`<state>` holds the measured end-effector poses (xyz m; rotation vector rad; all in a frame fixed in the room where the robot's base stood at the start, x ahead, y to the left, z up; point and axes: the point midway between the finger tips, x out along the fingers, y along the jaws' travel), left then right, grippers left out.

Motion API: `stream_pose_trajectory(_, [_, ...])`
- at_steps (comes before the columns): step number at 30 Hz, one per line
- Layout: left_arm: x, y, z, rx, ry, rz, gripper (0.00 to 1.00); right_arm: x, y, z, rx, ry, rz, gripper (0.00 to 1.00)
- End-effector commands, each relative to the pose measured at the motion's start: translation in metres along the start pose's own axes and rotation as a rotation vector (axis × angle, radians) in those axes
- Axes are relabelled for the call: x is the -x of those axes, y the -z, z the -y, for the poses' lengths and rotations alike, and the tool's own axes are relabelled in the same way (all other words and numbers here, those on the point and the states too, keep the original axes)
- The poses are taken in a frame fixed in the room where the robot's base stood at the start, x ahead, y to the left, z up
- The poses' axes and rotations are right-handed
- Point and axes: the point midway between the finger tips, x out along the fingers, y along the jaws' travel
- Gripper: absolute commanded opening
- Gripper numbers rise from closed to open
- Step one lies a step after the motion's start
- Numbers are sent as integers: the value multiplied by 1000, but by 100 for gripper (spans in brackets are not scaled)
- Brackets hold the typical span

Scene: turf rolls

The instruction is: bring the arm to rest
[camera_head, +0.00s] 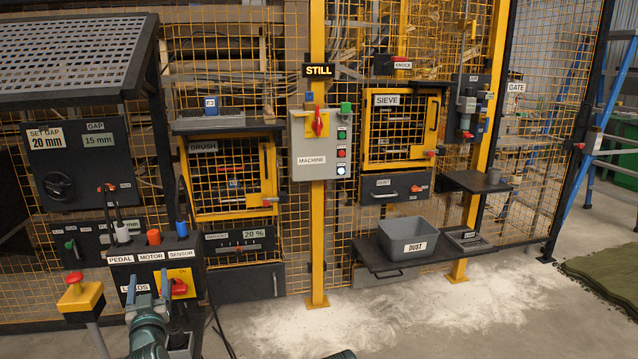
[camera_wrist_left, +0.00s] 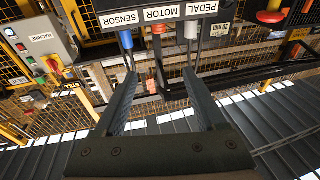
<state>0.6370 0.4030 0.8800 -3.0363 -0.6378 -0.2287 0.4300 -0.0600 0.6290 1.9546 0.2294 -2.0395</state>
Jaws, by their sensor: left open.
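My left arm (camera_head: 148,335) comes in at the bottom left of the head view. My left gripper (camera_head: 151,284) is in front of the dark box labelled PEDAL, MOTOR, SENSOR (camera_head: 152,255). In the left wrist view the left gripper (camera_wrist_left: 163,75) is open, with nothing between its fingers. Beyond the fingers that view shows a blue plug (camera_wrist_left: 126,40), an orange plug (camera_wrist_left: 158,28) and a white plug (camera_wrist_left: 191,30); they look apart from the fingers.
A red-topped yellow post (camera_head: 80,292) stands left of my left gripper. The grey DUST bin (camera_head: 408,240) sits on a low shelf at right. A yellow-framed mesh fence and machine panel (camera_head: 320,145) stand ahead. Pale dust covers the central floor (camera_head: 400,310); green turf (camera_head: 605,275) lies far right.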

Motion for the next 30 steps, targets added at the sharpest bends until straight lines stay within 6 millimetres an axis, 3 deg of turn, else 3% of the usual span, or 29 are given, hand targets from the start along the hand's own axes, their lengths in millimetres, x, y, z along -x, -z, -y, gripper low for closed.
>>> stream_pose_trajectory(11, [2,-4,-48,-3,-108,134,73,25,-2,-2,0,0,0,50])
stream_pose_trajectory(20, [24,-14,-123,-28,-277,375,73,65,-4,-6,0,0,0,50])
stream_pose_trajectory(23, [43,-18,-155,-53,-353,500,73,86,-5,-8,0,0,0,50])
stream_pose_trajectory(26, [73,-18,-192,-95,-440,664,73,114,-7,-11,0,0,0,50])
stream_pose_trajectory(30, [143,-12,-238,-208,-558,965,73,163,-10,-16,-1,0,0,50])
